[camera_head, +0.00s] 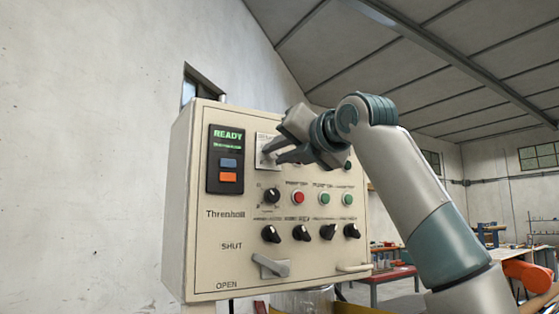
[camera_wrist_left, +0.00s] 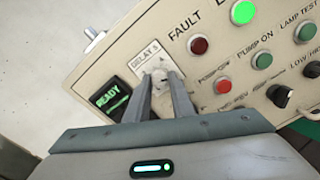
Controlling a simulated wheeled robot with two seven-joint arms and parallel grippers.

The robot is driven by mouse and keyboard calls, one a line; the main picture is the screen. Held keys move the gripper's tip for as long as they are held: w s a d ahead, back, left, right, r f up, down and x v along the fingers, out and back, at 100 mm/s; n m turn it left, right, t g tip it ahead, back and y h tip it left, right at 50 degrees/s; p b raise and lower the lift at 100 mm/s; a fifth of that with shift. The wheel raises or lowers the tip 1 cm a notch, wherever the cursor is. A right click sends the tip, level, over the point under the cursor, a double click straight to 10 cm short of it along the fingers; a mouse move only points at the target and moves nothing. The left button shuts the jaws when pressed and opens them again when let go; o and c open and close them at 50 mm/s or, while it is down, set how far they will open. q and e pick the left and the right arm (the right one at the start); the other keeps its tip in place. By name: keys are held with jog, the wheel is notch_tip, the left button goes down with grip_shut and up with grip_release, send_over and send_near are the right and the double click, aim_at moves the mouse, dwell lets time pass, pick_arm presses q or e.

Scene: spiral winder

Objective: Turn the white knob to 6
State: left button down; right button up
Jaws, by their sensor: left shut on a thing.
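The white knob (camera_wrist_left: 161,73) sits on a pale dial plate marked DELAY S in the left wrist view. In the head view the dial plate (camera_head: 262,141) shows beside the fingers, and the knob itself is hidden by them. My left gripper (camera_head: 268,156) reaches the panel face from the right. In the left wrist view its two fingers (camera_wrist_left: 160,85) are on either side of the knob, shut on it. The knob's pointer and the dial numbers are too small or covered to read. My right gripper is in neither view.
The beige control box (camera_head: 190,200) carries a READY display (camera_head: 228,134) with blue and orange buttons, left of the dial. Below are a red button (camera_head: 298,198), green buttons, several black knobs and a grey lever (camera_head: 272,266). A wall stands left.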

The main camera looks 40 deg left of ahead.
pick_arm(q)
jog(key=shift+f+m+b, duration=0.1)
jog(key=shift+m+b, duration=0.55)
jog(key=shift+m, duration=0.85)
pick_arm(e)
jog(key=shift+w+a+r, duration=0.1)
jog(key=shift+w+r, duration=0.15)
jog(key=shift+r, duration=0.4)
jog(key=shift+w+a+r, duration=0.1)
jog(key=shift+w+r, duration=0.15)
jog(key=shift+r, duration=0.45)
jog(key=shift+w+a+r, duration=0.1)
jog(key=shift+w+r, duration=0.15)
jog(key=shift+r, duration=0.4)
pick_arm(q)
jog(key=c, duration=1.5)
grip_release()
jog(key=shift+c, duration=0.2)
jog(key=shift+s+d, duration=0.1)
jog(key=shift+d, duration=0.35)
jog(key=b+v, duration=0.3)
jog(key=v, duration=1.3)
jog(key=shift+d, duration=0.2)
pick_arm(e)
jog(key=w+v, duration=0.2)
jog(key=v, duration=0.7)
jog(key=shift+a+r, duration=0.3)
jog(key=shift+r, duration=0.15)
